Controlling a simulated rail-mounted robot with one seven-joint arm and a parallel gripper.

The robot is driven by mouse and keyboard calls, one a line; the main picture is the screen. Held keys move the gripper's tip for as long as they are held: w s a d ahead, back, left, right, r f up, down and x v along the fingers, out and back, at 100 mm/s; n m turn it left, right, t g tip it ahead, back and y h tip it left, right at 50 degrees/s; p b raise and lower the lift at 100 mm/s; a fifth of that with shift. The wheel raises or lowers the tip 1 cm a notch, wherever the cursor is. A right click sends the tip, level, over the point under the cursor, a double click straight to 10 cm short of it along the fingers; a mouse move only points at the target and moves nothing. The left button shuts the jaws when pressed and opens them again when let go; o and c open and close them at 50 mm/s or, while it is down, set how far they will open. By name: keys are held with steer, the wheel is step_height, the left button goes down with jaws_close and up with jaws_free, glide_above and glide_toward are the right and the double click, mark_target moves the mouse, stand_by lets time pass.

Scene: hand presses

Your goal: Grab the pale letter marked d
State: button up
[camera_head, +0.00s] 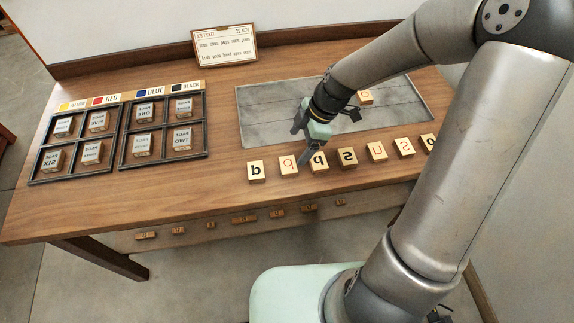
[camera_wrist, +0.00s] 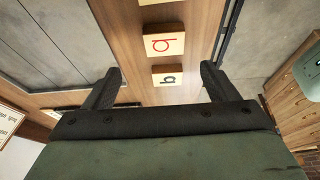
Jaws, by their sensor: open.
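Several small pale letter blocks stand in a row along the table front in the head view. The leftmost (camera_head: 256,171) bears a black mark like d or b; it also shows in the wrist view (camera_wrist: 166,75). Beside it is a block with a red q-like mark (camera_head: 288,165), farther up in the wrist view (camera_wrist: 164,43). A block with a black q-like mark (camera_head: 318,162) is third. My gripper (camera_head: 299,146) is open and empty, above the left part of the row. In the wrist view, the black-marked block appears between my fingertips (camera_wrist: 160,69), with no visible contact.
More letter blocks continue right (camera_head: 376,151). A red-marked block (camera_head: 365,97) lies on the grey slab (camera_head: 265,115) behind the row. Dark divided trays (camera_head: 121,150) with word blocks stand left, and a ticket (camera_head: 224,46) stands at the back. Wood is bare left of the row.

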mark_target(289, 164)
steer(key=x, duration=0.5)
steer(key=p+x, duration=0.1)
steer(key=x, duration=0.1)
steer(key=shift+s+d+f, duration=0.15)
steer(key=shift+s+d, duration=0.1)
steer(key=shift+s, duration=0.1)
steer(key=shift+a+f, duration=0.2)
steer(key=shift+f, duration=0.35)
steer(key=c, duration=1.1)
